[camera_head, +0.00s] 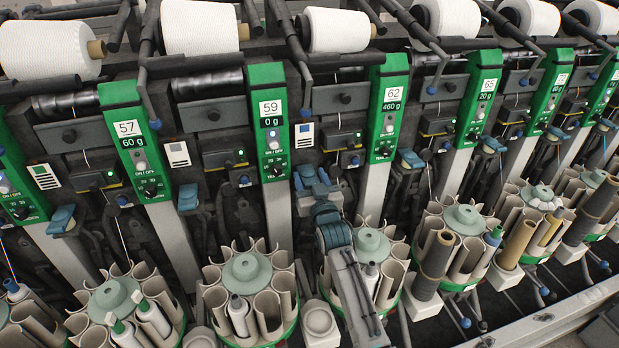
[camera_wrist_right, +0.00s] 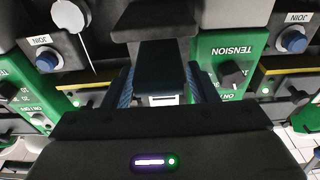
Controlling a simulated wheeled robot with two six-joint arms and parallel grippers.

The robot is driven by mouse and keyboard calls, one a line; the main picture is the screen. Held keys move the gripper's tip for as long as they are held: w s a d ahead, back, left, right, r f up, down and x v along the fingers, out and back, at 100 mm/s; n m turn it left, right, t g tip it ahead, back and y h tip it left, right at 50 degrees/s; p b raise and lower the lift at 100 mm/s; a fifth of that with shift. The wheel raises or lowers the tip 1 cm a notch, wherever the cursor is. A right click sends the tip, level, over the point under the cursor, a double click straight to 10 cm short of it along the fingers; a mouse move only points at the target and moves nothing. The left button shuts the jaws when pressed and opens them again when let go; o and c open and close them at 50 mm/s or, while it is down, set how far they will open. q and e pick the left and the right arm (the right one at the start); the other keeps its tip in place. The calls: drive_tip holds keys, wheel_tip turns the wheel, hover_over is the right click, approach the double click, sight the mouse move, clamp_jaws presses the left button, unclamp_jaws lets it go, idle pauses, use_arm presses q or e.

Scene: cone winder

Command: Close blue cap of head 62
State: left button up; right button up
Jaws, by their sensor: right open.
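My right gripper (camera_head: 312,180) is open at the dark area just left of this panel, below the small box with lit lamps. Blue-grey cap parts and fingers overlap there, so I cannot tell the cap of head 62 clearly from the gripper. In the right wrist view the open fingers (camera_wrist_right: 160,88) stand on both sides of a dark block (camera_wrist_right: 163,72). I cannot tell whether they touch it. My left gripper is not in view.
Panels of head 59 (camera_head: 272,120) and head 65 (camera_head: 480,95) flank the spot, with a blue cap (camera_head: 410,159) to the right. A round magazine (camera_head: 247,268) with tubes stands below. In the wrist view a green TENSION panel (camera_wrist_right: 213,50) and blue JOIN knobs (camera_wrist_right: 292,40) are close by.

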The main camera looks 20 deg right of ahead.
drive_tip(key=s+f+b, duration=0.1)
drive_tip(key=s+b, duration=0.1)
drive_tip(key=s, duration=0.7)
drive_tip(key=shift+s+f, duration=0.25)
drive_tip(key=shift+f, duration=0.1)
